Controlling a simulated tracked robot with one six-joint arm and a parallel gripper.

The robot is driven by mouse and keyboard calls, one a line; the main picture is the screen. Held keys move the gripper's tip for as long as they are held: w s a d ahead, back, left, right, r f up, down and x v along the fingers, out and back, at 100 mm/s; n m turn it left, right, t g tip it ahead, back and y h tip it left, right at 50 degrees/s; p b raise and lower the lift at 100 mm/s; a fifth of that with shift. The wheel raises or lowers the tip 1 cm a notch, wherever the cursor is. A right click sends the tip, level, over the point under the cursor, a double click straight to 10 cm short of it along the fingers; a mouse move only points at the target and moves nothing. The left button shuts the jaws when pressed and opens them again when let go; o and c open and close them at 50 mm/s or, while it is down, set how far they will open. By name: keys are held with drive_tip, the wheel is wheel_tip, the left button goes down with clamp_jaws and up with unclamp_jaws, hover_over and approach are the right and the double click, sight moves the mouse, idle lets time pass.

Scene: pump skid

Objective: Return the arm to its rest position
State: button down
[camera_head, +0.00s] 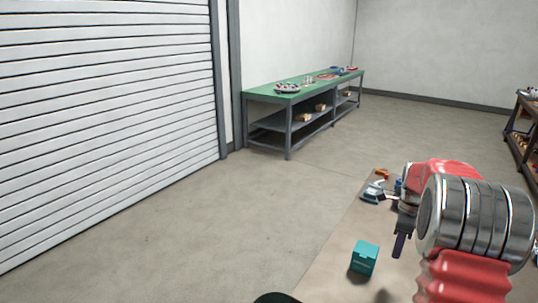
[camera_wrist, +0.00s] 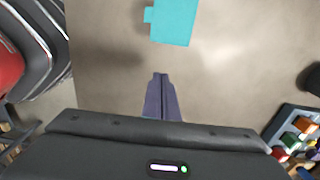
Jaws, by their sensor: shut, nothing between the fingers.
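My gripper (camera_head: 399,244) hangs below the chrome and red links of my arm at the right of the head view. In the wrist view my gripper (camera_wrist: 160,78) has its two dark fingers together, with nothing between them. A teal box (camera_head: 364,258) sits on the beige surface (camera_head: 335,268), to the left of and below the fingers in the head view. The box (camera_wrist: 174,20) also shows at the top of the wrist view, apart from the fingertips and cut off by the frame edge.
A blue-grey object (camera_head: 373,192) and an orange piece (camera_head: 382,173) lie beyond my gripper. A tray of coloured pieces (camera_wrist: 300,136) is at the wrist view's right. A green-topped workbench (camera_head: 262,92) stands at the back. A roller shutter (camera_head: 105,120) is left. The floor between is clear.

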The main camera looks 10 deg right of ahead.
drive_tip(key=s+a+r+n+t, duration=0.2)
drive_tip(key=s+a+r+n, duration=0.2)
drive_tip(key=s+a+n, duration=0.4)
drive_tip(key=s+a+r+n+t, duration=0.1)
drive_tip(key=s+a+r+n, duration=0.4)
drive_tip(key=a, duration=0.9)
drive_tip(key=s+a+r+n+t, duration=0.2)
drive_tip(key=s+a+r+n, duration=0.2)
drive_tip(key=s+a+n, duration=0.6)
drive_tip(key=a+n, duration=0.2)
drive_tip(key=n, duration=0.1)
drive_tip(key=shift+s+r+t, duration=0.2)
drive_tip(key=shift+s+t, duration=0.1)
drive_tip(key=shift+s, duration=0.05)
drive_tip(key=shift+a, duration=0.1)
idle(0.6)
